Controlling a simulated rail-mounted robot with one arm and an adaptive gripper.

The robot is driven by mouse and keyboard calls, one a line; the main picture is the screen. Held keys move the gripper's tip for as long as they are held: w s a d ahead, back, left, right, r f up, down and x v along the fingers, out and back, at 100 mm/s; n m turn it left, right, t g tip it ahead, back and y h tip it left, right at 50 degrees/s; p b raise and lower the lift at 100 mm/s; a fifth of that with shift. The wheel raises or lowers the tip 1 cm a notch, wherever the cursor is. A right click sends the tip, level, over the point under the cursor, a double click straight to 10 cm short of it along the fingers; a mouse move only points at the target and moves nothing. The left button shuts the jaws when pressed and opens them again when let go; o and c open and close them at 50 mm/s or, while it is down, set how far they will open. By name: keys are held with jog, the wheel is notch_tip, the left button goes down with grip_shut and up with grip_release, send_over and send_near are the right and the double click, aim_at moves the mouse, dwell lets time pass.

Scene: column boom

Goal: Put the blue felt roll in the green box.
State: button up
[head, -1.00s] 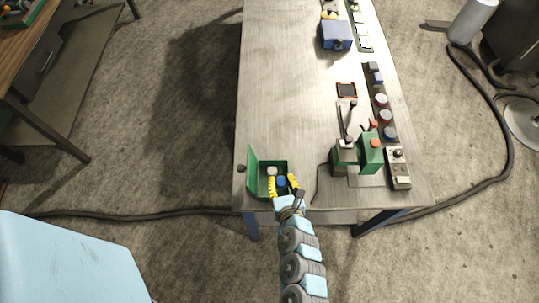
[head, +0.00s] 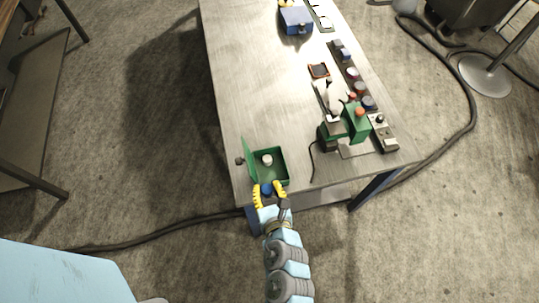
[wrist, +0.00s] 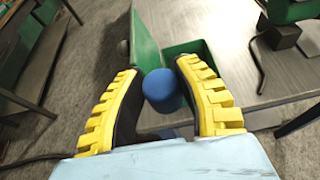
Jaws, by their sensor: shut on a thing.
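The blue felt roll (head: 266,189) is held between the yellow ridged fingers of my gripper (head: 268,193). In the wrist view the blue roll (wrist: 162,90) sits upright between the fingers of my gripper (wrist: 163,92). The green box (head: 286,169) stands at the near left corner of the bench with its lid (head: 249,158) swung open to the left. A pale round item (head: 267,159) is inside the box. My gripper and the roll are just in front of the box, at the bench's near edge. The green box (wrist: 200,47) lies beyond the roll in the wrist view.
A green-and-grey device (head: 343,124) and a grey control box (head: 382,132) stand right of the box on the metal bench (head: 245,80). A row of small spools lines the right edge. A blue box (head: 296,20) is at the far end. The bench's middle is clear.

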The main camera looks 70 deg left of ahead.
jog(key=shift+w+a+f+b, duration=0.9)
jog(key=shift+a+f, duration=0.75)
jog(key=shift+a, duration=0.45)
jog(key=shift+w+a+f+b, duration=0.85)
jog(key=shift+a+f, duration=0.8)
jog(key=shift+a, duration=0.4)
jog(key=shift+w+a+f+b, duration=0.85)
jog(key=shift+a+f, duration=0.8)
jog(key=shift+a, duration=0.45)
jog(key=shift+f, duration=0.9)
jog(key=shift+w+f, duration=0.15)
jog(key=shift+f, duration=0.4)
jog(key=shift+f+b, duration=0.65)
jog(key=shift+b, duration=0.2)
jog(key=o, duration=0.9)
